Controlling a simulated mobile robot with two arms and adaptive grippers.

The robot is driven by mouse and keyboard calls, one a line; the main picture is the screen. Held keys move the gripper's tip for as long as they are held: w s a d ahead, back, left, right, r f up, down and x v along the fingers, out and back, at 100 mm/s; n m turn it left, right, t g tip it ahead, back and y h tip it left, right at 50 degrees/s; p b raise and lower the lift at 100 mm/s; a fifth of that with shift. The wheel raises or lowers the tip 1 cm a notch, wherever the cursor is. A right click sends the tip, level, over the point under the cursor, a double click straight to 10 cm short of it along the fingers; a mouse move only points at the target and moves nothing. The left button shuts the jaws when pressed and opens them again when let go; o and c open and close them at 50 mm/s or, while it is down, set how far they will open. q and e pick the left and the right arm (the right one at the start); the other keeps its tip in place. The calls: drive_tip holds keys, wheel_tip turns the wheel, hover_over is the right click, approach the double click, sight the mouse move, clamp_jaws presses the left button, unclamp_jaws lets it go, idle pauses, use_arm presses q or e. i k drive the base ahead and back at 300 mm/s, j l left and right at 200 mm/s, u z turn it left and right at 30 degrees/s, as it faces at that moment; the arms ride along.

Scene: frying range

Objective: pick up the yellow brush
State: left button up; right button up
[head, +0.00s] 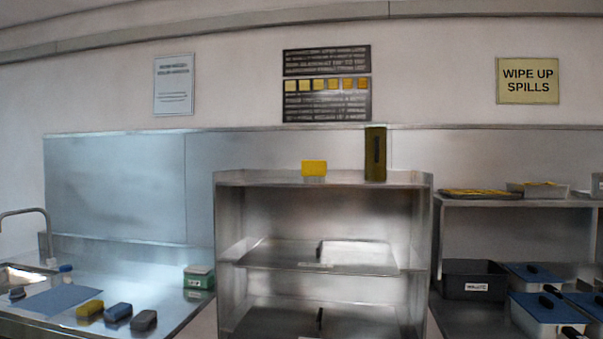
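A yellow brush-like block (90,309) lies on the steel counter at the lower left. It is the leftmost in a row with a blue one (117,312) and a dark grey one (144,320), small gaps between them. Its bristles cannot be made out. Another yellow block (314,168) sits on top of the steel shelf unit; I cannot tell what it is. Neither of my grippers is in view.
A blue cloth or mat (63,300) lies left of the row, near the sink (22,276) and tap. A green box (199,278) stands behind on the right. The shelf unit (228,250) rises right of the counter. Lidded containers (540,308) stand at far right.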

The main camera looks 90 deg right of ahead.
sight(312, 171)
drive_tip(key=z, duration=2.85)
drive_tip(key=u, duration=4.35)
drive_tip(key=z, duration=4.35)
